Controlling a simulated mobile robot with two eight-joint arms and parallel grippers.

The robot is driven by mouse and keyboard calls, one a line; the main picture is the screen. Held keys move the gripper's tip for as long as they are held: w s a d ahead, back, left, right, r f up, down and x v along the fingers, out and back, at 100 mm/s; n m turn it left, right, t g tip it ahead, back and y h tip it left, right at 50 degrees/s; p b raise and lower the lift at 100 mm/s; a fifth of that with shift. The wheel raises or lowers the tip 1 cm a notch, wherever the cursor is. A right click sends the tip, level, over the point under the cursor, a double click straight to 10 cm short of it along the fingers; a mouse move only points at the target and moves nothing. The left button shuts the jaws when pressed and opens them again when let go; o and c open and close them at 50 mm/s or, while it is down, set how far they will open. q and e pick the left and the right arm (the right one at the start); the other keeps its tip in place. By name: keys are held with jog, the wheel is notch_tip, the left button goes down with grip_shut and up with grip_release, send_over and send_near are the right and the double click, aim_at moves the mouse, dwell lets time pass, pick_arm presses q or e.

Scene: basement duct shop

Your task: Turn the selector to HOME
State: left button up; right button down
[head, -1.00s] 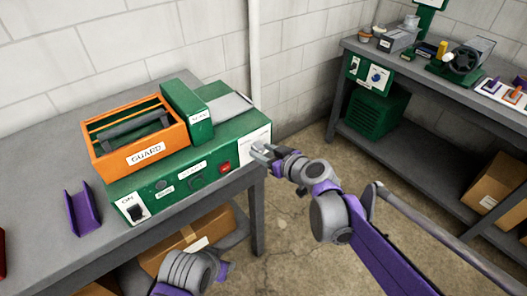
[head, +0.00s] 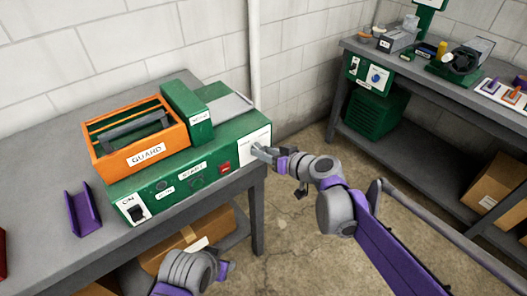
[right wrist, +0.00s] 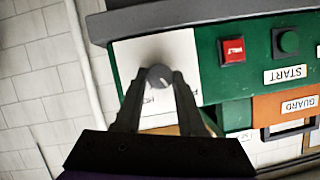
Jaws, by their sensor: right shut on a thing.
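The green machine (head: 215,150) stands on the left bench, with a white selector plate (head: 257,136) at the right end of its front. In the right wrist view the plate (right wrist: 182,50) shows a round grey selector knob (right wrist: 158,77) with a pale pointer line. Lettering beside the knob is partly hidden by a finger, and I cannot read it fully. My right gripper (head: 259,151) is at the plate; in the wrist view its fingers (right wrist: 158,80) are shut on the knob, one on each side. My left gripper (head: 224,268) is low in front of the bench; its jaws are unclear.
A red button (right wrist: 232,50) and a green START button (right wrist: 287,41) sit beside the plate. The orange GUARD box (head: 150,155) is on the machine. A purple channel piece (head: 82,209) lies on the bench. Open floor separates the right-hand workbench (head: 430,80).

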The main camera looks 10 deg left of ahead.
jog(key=shift+w+d+f+m+g+y+b, duration=0.15)
jog(key=shift+m+g+y+b, duration=0.6)
jog(key=shift+m, duration=1.1)
jog(key=shift+f+m+g+y+b, duration=0.15)
jog(key=shift+m+y+b, duration=0.45)
jog(key=shift+m+y, duration=0.95)
jog(key=shift+w+d+f+m+g+y+b, duration=0.1)
jog(key=shift+m+g+y+b, duration=0.5)
jog(key=shift+m, duration=1.6)
jog(key=shift+t, duration=0.3)
jog(key=c, duration=0.5)
grip_release()
